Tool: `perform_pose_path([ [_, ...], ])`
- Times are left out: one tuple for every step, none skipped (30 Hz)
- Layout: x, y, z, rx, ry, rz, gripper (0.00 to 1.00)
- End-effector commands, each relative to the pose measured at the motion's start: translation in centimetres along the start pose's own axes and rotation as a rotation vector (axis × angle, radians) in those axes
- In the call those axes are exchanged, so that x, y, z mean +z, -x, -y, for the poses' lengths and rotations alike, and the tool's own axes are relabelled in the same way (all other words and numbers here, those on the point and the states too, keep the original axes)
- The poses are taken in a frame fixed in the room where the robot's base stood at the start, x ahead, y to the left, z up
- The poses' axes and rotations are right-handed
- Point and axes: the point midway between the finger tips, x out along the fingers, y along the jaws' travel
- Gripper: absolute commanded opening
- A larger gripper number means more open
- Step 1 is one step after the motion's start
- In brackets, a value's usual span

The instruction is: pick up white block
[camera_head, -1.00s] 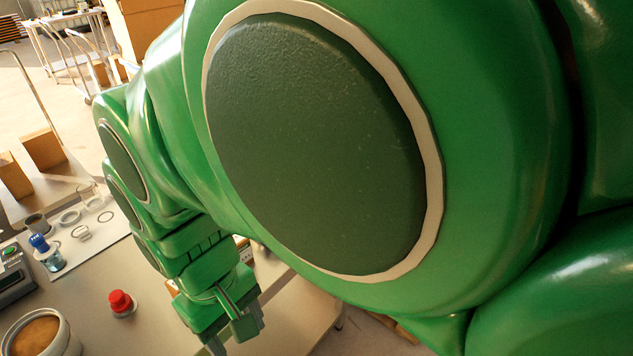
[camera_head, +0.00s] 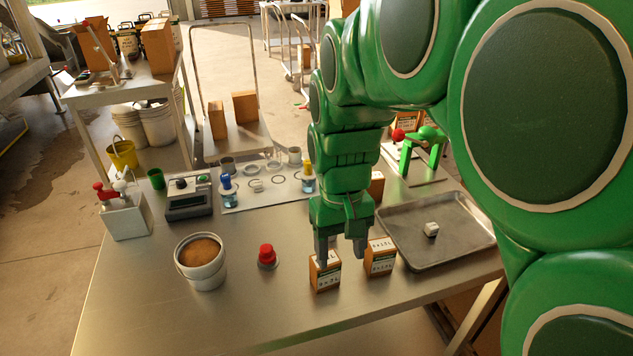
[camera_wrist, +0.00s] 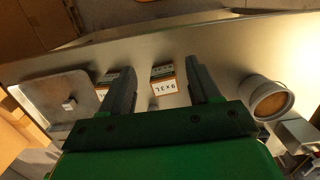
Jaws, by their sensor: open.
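A small white block (camera_head: 431,229) lies in the grey metal tray (camera_head: 469,249) at the right of the table. In the wrist view the block (camera_wrist: 69,104) sits in the tray (camera_wrist: 40,88) at the left, outside my fingers. My gripper (camera_head: 341,256) points down to the left of the tray, over the small boxes. It is open, and nothing is held between its fingers. In the wrist view one labelled box (camera_wrist: 163,80) shows between the fingers (camera_wrist: 160,70).
Two brown boxes with white labels (camera_head: 325,273) (camera_head: 380,258) stand left of the tray. A red-topped item (camera_head: 267,256) and a white bucket of brown material (camera_head: 203,262) are further left. A green stand (camera_head: 424,146) is behind the tray. The front of the table is mostly clear.

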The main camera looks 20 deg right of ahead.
Motion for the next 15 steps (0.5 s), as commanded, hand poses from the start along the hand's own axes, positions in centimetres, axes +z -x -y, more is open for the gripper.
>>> perform_pose_path([
  [-1.3,0.1,-0.3,-0.001,0.000,-0.002,0.62],
  [-2.0,0.1,-0.5,-0.002,0.001,-0.003,0.62],
  [-3.0,0.0,-0.7,-0.003,0.002,-0.004,0.62],
  [-3.7,0.1,-0.9,-0.003,0.002,-0.006,0.62],
  [-4.5,0.1,-1.0,-0.004,0.004,-0.010,0.62],
  [-5.5,0.2,-1.3,-0.004,0.005,-0.015,0.62],
  [-6.2,0.2,-1.5,-0.004,0.007,-0.018,0.62],
  [-6.9,0.1,-1.6,-0.005,0.008,-0.018,0.62],
  [-7.8,0.0,-1.9,-0.005,0.009,-0.019,0.62],
  [-8.5,-0.1,-2.1,-0.005,0.009,-0.021,0.62],
  [-9.3,-0.1,-2.4,-0.006,0.009,-0.025,0.62],
  [-10.3,-0.1,-2.7,-0.005,0.010,-0.031,0.62],
  [-11.0,-0.1,-2.9,-0.006,0.010,-0.033,0.62],
  [-11.7,-0.3,-3.1,-0.006,0.011,-0.034,0.62],
  [-12.6,-0.4,-3.4,-0.006,0.013,-0.036,0.62],
])
